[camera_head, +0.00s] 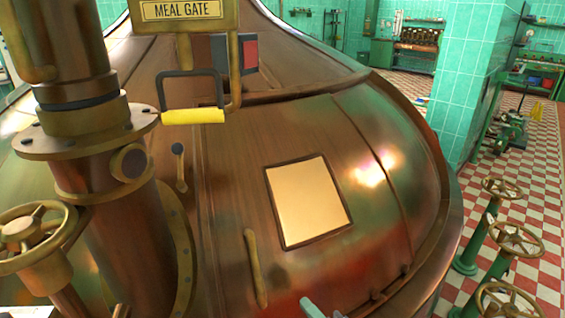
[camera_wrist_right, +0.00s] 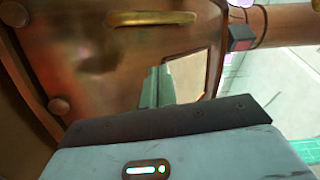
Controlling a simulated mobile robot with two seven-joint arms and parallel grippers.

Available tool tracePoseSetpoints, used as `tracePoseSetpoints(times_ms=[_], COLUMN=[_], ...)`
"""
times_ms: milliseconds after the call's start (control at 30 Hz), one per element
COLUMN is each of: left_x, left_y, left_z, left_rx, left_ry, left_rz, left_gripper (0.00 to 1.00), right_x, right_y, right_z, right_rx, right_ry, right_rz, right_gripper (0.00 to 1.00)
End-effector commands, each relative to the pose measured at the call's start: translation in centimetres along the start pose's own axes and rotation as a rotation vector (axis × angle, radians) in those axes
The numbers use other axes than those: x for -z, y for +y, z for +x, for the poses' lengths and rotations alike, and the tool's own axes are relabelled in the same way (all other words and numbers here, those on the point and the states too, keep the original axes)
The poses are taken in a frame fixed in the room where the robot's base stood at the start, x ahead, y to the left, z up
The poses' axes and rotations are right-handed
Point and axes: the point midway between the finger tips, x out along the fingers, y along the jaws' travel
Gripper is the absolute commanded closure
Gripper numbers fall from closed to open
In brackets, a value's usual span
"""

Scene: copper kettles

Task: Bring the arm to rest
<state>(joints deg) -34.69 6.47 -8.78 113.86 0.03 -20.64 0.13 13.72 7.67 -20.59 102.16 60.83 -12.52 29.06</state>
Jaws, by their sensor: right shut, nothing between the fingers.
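My right gripper (camera_head: 311,308) shows only as a small grey-green tip at the bottom edge of the head view, in front of the copper kettle (camera_head: 235,170). In the right wrist view its fingers (camera_wrist_right: 157,88) are shut together with nothing between them. Beyond them are the kettle wall (camera_wrist_right: 85,65), a brass handle (camera_wrist_right: 150,18) and part of a pale square panel (camera_wrist_right: 185,75). The fingers overlap the panel's edge in that view; I cannot tell the distance. My left gripper is not in view.
A MEAL GATE sign (camera_head: 182,10) hangs above a yellow-gripped lever (camera_head: 193,116). A thick copper pipe (camera_head: 125,230) and a brass handwheel (camera_head: 30,235) stand at the left. Several handwheels on green posts (camera_head: 490,225) stand right of the kettle, over checkered floor (camera_head: 545,215).

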Motion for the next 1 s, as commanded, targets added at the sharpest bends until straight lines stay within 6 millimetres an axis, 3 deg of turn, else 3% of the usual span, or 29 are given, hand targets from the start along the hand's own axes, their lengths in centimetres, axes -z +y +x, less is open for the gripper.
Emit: tracePoseSetpoints(times_ms=[167,400,600,700,833,1000], left_x=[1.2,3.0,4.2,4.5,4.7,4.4], left_y=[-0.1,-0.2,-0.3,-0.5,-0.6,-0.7], left_z=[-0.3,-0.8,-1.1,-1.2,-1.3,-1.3], left_rx=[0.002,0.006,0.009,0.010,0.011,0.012], left_ry=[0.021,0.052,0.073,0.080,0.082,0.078], left_rz=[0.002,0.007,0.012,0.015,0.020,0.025], left_gripper=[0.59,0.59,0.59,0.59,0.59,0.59], right_x=[-1.6,-4.3,-6.0,-6.5,-6.8,-7.0], right_y=[4.7,11.8,15.4,16.3,16.8,17.0], right_z=[-5.0,-15.9,-25.4,-28.8,-31.4,-32.1], right_rx=[-0.146,-0.437,-0.656,-0.729,-0.781,-0.796], right_ry=[0.008,-0.067,-0.207,-0.275,-0.332,-0.350], right_rz=[-0.212,-0.645,-0.974,-1.089,-1.175,-1.200], right_gripper=[1.00,1.00,1.00,1.00,1.00,1.00])
